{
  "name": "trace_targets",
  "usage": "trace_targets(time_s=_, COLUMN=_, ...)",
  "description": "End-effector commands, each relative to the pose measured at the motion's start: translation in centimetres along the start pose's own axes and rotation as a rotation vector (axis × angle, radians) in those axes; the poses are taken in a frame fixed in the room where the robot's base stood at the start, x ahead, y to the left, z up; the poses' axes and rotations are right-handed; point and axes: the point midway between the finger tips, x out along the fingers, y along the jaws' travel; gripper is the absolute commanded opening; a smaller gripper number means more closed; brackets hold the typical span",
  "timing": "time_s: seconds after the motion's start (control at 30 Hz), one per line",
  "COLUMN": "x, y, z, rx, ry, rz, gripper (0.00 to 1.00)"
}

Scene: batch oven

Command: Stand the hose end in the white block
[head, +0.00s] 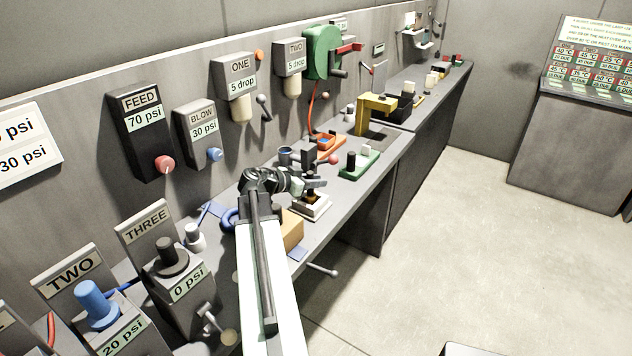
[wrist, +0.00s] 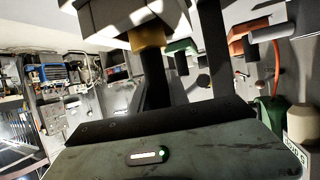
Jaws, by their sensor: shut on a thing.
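The white block (head: 316,210) sits on the bench just beyond and below my gripper (head: 313,184). It has a dark top, and its pale body shows at the top of the wrist view (wrist: 112,18). A small brass-coloured piece (wrist: 148,38), perhaps the hose end, shows by the fingertips against the block. The fingers hide much of it, and I cannot tell whether it is seated or upright. No hose is clearly seen running from it.
A tan box (head: 291,230) stands close beside my arm. A blue ring (head: 230,218) lies to its left. A green tray (head: 361,165), an orange tray (head: 328,143) and a yellow stand (head: 375,104) are farther along the bench. The floor at right is clear.

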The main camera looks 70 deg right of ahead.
Motion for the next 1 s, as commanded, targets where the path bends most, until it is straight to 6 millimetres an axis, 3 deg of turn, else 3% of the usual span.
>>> trace_targets(time_s=0.17, x=0.1, y=0.0, z=0.3, rx=0.000, ry=0.000, rz=0.000, gripper=0.00)
trace_targets(time_s=0.2, x=0.1, y=0.0, z=0.2, rx=0.000, ry=0.000, rz=0.000, gripper=0.29)
trace_targets(time_s=0.27, x=0.1, y=0.0, z=0.2, rx=0.000, ry=0.000, rz=0.000, gripper=0.46)
trace_targets(time_s=0.63, x=-0.5, y=-0.1, z=0.2, rx=-0.001, ry=0.000, rz=-0.002, gripper=0.46)
trace_targets(time_s=1.0, x=-7.1, y=-0.1, z=0.0, rx=-0.001, ry=0.000, rz=-0.004, gripper=0.46)
